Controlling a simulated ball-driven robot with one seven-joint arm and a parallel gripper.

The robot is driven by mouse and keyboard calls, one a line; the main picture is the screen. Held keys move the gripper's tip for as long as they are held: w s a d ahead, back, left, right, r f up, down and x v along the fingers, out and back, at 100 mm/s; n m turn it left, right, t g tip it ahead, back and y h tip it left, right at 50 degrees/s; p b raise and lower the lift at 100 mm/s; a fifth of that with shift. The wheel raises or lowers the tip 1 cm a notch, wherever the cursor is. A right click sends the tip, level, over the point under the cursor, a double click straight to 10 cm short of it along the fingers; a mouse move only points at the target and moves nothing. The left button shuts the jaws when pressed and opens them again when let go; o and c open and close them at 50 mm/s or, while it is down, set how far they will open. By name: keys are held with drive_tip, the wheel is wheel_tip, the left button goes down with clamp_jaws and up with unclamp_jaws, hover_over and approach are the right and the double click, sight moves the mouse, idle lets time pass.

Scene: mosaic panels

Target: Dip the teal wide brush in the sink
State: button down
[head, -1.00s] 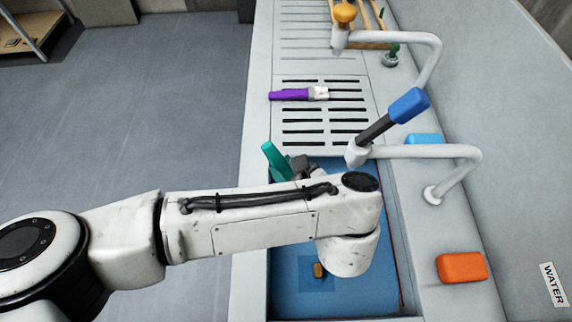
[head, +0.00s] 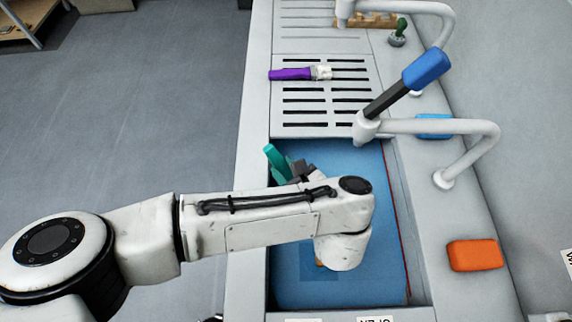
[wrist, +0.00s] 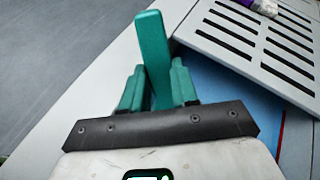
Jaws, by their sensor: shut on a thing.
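My gripper (wrist: 156,92) is shut on the teal wide brush. The brush's flat teal handle (wrist: 152,50) stands up between the two teal fingers in the wrist view. Its bristle end is hidden. In the head view, teal parts (head: 277,163) of the brush or fingers show behind my forearm, at the left far corner of the sink. The sink (head: 390,285) is a blue-looking basin set in a pale counter, and my arm reaches over it. I cannot tell whether the brush touches the water.
A purple brush (head: 290,74) lies on the slotted rack (head: 325,120) beyond the basin. A white faucet (head: 440,128) with a blue-tipped lever (head: 426,68) reaches over the basin's far right. An orange block (head: 475,255) and a blue block (head: 433,126) sit on the right ledge.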

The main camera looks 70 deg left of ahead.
sight(289, 178)
drive_tip(key=shift+f+b, duration=0.95)
drive_tip(key=shift+f, duration=1.3)
drive_tip(key=shift+a, duration=0.15)
drive_tip(key=shift+w+a, duration=0.2)
drive_tip(key=shift+a, duration=0.35)
drive_tip(key=shift+d, duration=0.15)
drive_tip(key=shift+s+d+r+p, duration=0.1)
drive_tip(key=shift+d+p, duration=0.25)
drive_tip(key=shift+p, duration=0.3)
drive_tip(key=shift+s+d, duration=0.1)
drive_tip(key=shift+d, duration=0.15)
drive_tip(key=shift+a, duration=0.2)
drive_tip(key=shift+w+a, duration=0.2)
drive_tip(key=shift+a, duration=0.35)
